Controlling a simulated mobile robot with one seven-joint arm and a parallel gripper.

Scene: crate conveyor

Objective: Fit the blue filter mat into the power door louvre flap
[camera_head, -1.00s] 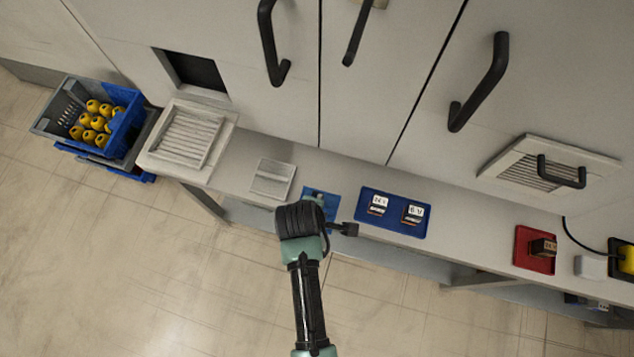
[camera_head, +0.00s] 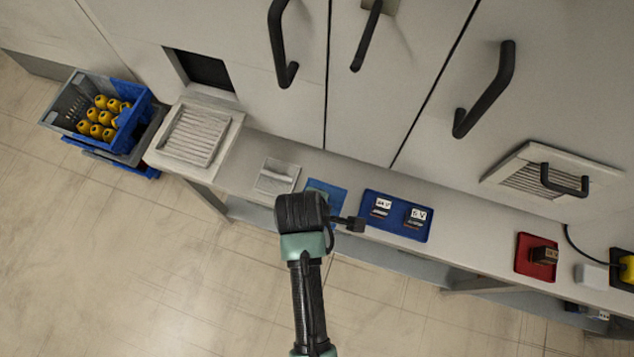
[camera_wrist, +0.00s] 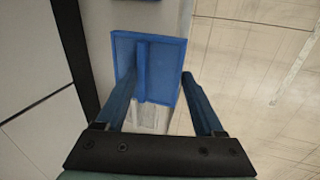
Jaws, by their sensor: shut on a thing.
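The blue filter mat (camera_wrist: 168,68) is a flat blue square with a raised rib, seen between my fingers in the wrist view. My gripper (camera_wrist: 158,80) is shut on it, though the exact contact is unclear. Part of the blue mat (camera_head: 327,192) shows in the head view beyond my wrist, which hides my fingertips. I cannot tell whether it is clear of the bench. One white louvre flap (camera_head: 196,136) lies at the bench's left end, below a dark square opening (camera_head: 203,70). Another louvre (camera_head: 541,178) with a black handle is on the right door; which is the power door's is unclear.
A pale grey ribbed mat (camera_head: 277,176) lies left of the blue one. A blue tray (camera_head: 397,216) with labelled blocks and a red tray (camera_head: 537,257) stand to the right. A crate of yellow items (camera_head: 72,98) is far left. Black door handles (camera_head: 487,90) stick out above.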

